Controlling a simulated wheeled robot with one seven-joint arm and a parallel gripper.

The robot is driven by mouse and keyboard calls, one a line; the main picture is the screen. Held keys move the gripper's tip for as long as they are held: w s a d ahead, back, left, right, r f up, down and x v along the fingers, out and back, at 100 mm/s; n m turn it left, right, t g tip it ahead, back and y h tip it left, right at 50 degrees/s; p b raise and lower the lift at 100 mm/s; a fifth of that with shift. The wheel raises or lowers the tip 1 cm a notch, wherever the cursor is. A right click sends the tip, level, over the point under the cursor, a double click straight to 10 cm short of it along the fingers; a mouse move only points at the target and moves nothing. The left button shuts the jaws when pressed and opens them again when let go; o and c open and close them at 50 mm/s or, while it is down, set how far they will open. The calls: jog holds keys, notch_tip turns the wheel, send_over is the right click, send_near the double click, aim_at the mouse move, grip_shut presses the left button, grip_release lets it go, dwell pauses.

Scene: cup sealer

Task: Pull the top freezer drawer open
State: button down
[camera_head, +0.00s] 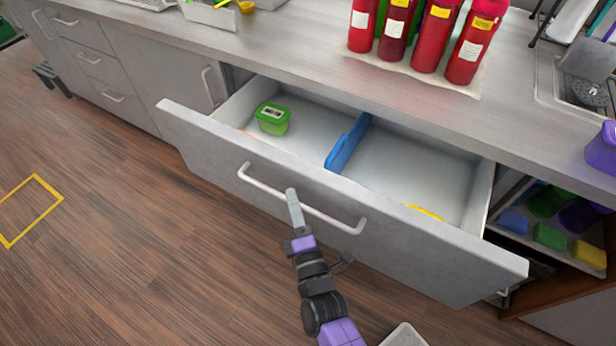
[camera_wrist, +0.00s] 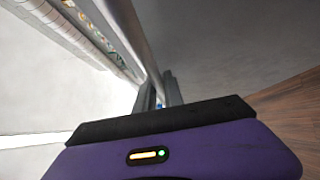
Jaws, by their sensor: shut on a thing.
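The top drawer (camera_head: 400,258) is a wide grey drawer under the counter, and it stands pulled out so its inside shows. Its light bar handle (camera_head: 262,185) runs across the front. My gripper (camera_head: 293,196) is at the middle of this handle, shut on it. In the wrist view the handle (camera_wrist: 132,32) runs down between the fingers of my gripper (camera_wrist: 160,97). Inside the drawer are a green container (camera_head: 272,119), a blue divider (camera_head: 348,143) and part of a yellow item (camera_head: 426,212) near the front. The fingertips are partly hidden by the handle.
Several red bottles (camera_head: 436,38) stand on the counter (camera_head: 300,60) above the drawer. An open shelf (camera_head: 570,240) with colored containers is at the right. A closed cabinet with a handle (camera_head: 208,86) is at the left. The wooden floor (camera_head: 130,230) in front is mostly clear.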

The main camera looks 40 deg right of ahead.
jog(key=s+a, duration=0.2)
jog(key=a, duration=0.3)
jog(key=shift+s+a, duration=0.2)
jog(key=shift+a, duration=0.1)
jog(key=c, duration=1.5)
grip_release()
jog(key=shift+o, duration=0.2)
jog(key=b+v, duration=0.1)
jog(key=v, duration=0.6)
jog(key=shift+s, duration=0.35)
jog(key=shift+a+f, duration=0.1)
